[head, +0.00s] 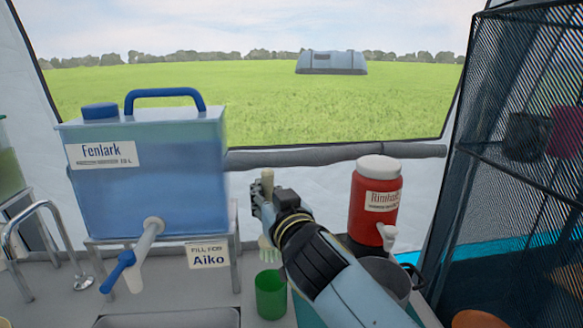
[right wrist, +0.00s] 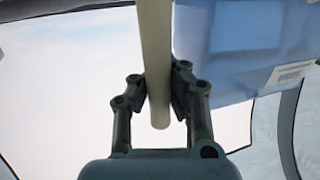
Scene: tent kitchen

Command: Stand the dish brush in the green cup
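The dish brush has a cream handle (head: 267,182) and pale bristles (head: 267,252). It hangs roughly upright with the bristles down. My right gripper (head: 262,204) is shut on the handle; in the right wrist view the handle (right wrist: 157,50) runs between the two fingers (right wrist: 158,92). The green cup (head: 271,297) stands upright on the counter, just below the bristles in the head view. The bristles show above its rim, apart from it; how they line up in depth is unclear. My left gripper is not in view.
A blue water tank (head: 150,185) on a metal stand is left of the brush. A red drink jug (head: 374,205) and a grey metal pot (head: 388,275) are to the right. A sink edge (head: 170,318) lies left of the cup. A black mesh rack (head: 510,150) stands far right.

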